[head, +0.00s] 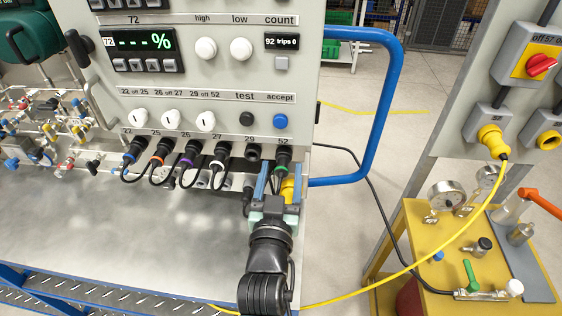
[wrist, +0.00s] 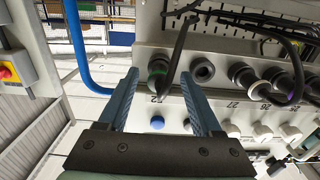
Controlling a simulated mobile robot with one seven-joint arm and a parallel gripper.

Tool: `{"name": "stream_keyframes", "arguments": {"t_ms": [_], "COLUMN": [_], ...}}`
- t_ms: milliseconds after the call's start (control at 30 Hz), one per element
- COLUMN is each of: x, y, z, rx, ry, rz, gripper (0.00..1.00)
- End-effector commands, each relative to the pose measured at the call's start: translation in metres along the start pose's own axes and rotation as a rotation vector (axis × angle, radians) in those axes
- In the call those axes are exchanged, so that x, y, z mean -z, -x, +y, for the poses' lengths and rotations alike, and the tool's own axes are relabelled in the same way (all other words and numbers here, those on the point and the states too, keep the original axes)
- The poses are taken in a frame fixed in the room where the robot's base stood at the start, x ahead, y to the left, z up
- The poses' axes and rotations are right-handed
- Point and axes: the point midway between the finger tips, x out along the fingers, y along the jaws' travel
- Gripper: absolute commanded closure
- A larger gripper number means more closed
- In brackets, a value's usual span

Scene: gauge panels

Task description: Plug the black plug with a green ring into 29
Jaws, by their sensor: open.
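The black plug with a green ring (head: 283,158) sits in socket 52 at the right end of the panel's lower row. In the wrist view the plug (wrist: 158,76) shows with its black cable running up. Socket 29 (head: 254,152) is just left of it in the head view and empty; in the wrist view socket 29 (wrist: 202,71) is to the plug's right. My gripper (head: 281,172) is open and empty below the plug. In the wrist view the plug appears between my gripper's fingertips (wrist: 159,76); whether the fingers reach around it I cannot tell.
Several ringed black plugs with looped cables fill the sockets left of 29; the nearest, white-ringed plug (head: 219,155) is at 27. A blue tube frame (head: 390,100) stands right of the panel. A yellow part (head: 288,189) shows behind my fingers. The metal bench (head: 120,220) is clear in front.

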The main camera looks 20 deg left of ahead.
Motion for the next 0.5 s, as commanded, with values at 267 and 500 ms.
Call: {"name": "stream_keyframes", "arguments": {"t_ms": [267, 500], "x": [0.0000, -0.0001], "y": [-0.0099, -0.0097], "z": [0.0007, 0.0006], "rx": [-0.001, -0.001], "ry": [0.000, 0.000], "rz": [0.000, 0.000], "gripper": [0.34, 0.34]}}
